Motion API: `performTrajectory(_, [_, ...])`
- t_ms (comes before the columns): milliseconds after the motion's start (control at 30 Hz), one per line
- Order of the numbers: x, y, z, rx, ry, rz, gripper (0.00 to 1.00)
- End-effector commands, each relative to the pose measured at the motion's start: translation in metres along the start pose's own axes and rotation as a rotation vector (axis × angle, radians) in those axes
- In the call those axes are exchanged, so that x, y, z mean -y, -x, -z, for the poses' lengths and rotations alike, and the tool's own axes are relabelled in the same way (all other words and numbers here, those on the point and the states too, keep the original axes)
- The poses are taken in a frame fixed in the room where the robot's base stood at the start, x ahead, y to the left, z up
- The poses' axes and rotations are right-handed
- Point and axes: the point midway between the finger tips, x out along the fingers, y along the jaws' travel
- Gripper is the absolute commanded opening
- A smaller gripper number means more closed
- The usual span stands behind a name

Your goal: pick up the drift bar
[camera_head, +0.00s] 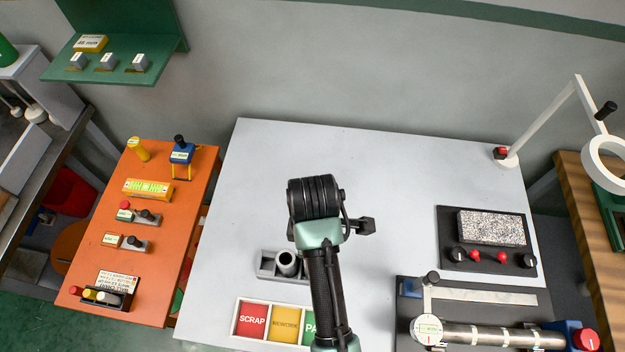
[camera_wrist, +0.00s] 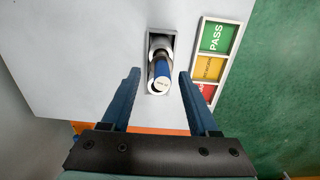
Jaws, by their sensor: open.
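A short cylinder with a blue side and a pale, labelled end (camera_wrist: 161,84) stands in a grey holder (camera_wrist: 151,42) in the wrist view. I take it to be the drift bar, but its label is too small to read. In the head view a grey cylinder (camera_head: 287,262) shows in the same holder (camera_head: 264,265), left of my arm. My gripper (camera_wrist: 158,74) is open, with one finger on each side of the cylinder in the picture. I see no contact. My fingers are hidden behind my arm in the head view.
A tray with SCRAP (camera_head: 252,320), yellow and PASS panels lies beside the holder. A measuring rig with a steel pipe (camera_head: 487,335) and a grey granite block (camera_head: 491,227) are at the right. An orange bench (camera_head: 155,225) stands left.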

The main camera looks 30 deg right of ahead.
Motion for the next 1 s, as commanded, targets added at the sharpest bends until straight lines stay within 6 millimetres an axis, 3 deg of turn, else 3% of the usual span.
performTrajectory(267, [0.001,-0.018,-0.001,0.001,-0.002,0.003,0.61])
performTrajectory(600, [0.002,-0.059,0.000,0.000,-0.002,0.001,0.61])
performTrajectory(867, [0.001,-0.064,0.000,0.000,-0.001,-0.002,0.61])
performTrajectory(900, [0.001,-0.063,0.000,0.000,-0.001,-0.002,0.59])
performTrajectory(1000, [0.001,-0.063,0.000,0.000,-0.001,-0.002,0.41])
